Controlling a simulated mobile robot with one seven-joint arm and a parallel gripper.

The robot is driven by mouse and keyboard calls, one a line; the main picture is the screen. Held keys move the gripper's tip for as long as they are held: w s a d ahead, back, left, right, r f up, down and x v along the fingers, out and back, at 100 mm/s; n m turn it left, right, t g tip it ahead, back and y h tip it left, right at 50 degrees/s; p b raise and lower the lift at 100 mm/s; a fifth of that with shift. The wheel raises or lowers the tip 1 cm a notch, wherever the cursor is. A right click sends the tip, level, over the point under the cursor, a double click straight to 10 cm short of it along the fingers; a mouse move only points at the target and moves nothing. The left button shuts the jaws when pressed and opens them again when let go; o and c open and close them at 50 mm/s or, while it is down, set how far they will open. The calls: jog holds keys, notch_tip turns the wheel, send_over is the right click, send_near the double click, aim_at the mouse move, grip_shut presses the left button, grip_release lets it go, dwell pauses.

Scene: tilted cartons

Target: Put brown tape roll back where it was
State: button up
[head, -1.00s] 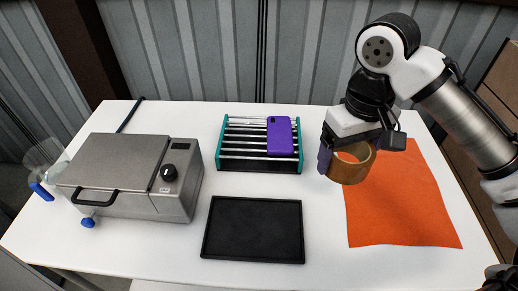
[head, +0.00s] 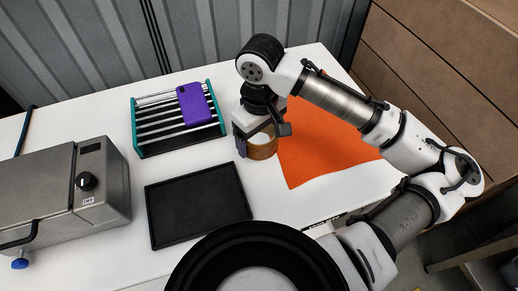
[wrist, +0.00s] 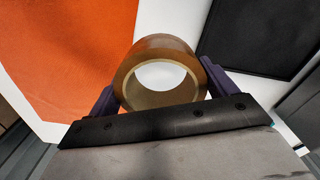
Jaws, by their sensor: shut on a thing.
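The brown tape roll (head: 263,146) is between the fingers of my gripper (head: 257,143), near the left edge of the orange cloth (head: 318,150). In the wrist view the brown tape roll (wrist: 160,66) sits between two purple fingers, and my gripper (wrist: 160,88) is shut on it. White tabletop shows through the roll's hole. I cannot tell whether the roll touches the table. The orange cloth also shows at the left of the wrist view (wrist: 65,50).
A black tray (head: 198,207) lies left of my gripper. Behind it stands a teal-ended rack (head: 137,128) with a purple phone-like object (head: 195,104) on it. A metal appliance (head: 40,195) is at left. White table (head: 100,110) is bare between them.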

jog(key=shift+f, duration=3.5)
jog(key=shift+f, duration=0.2)
jog(key=o, duration=0.9)
